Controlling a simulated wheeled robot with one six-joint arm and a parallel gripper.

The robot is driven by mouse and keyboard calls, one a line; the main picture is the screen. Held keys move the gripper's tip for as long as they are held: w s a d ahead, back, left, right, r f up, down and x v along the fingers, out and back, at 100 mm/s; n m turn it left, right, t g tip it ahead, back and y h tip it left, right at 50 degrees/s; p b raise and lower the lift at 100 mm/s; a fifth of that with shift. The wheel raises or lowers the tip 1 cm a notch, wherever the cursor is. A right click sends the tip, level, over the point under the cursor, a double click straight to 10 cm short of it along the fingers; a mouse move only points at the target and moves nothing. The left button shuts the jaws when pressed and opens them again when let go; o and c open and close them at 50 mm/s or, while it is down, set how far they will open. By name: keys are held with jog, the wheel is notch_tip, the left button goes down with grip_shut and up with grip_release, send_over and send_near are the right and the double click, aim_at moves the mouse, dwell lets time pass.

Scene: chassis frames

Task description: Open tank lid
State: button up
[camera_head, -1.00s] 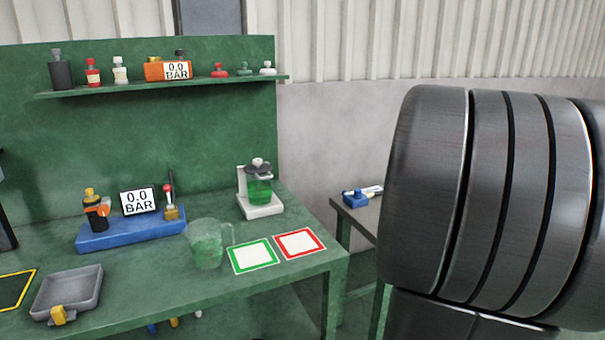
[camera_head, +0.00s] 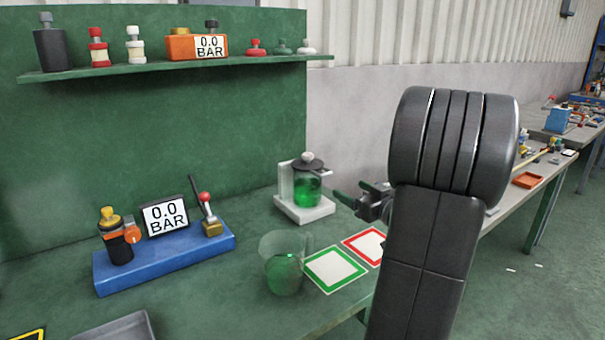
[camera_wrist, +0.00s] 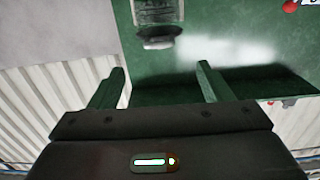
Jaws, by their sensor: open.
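The tank (camera_head: 308,190) is a clear vessel with green liquid, upright on a white stand (camera_head: 305,212) at the right end of the green bench. Its dark round lid (camera_head: 308,167), with a pale knob on top, sits on it. The lid appears closed. My gripper (camera_head: 356,194) is open and empty, to the right of the tank and apart from it, with its fingers pointing left. In the wrist view my two green fingers (camera_wrist: 160,70) are spread wide. The tank's dark lid (camera_wrist: 157,31) shows beyond them, near the top.
A clear jug of green liquid (camera_head: 284,272) stands in front of the tank, beside a green-framed card (camera_head: 335,269) and a red-framed card (camera_head: 364,246). A blue base with gauge (camera_head: 165,258) is at left. A shelf (camera_head: 170,69) with bottles is above.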

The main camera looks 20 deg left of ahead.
aim_at(327, 175)
jog(key=p+x, duration=0.1)
jog(key=x, duration=0.3)
jog(key=p+x, duration=0.1)
jog(key=x, duration=0.4)
jog(key=p+x, duration=0.1)
jog(key=x, duration=0.3)
jog(key=shift+w+a+r, duration=0.25)
jog(key=shift+w+a, duration=0.05)
jog(key=shift+c, duration=0.4)
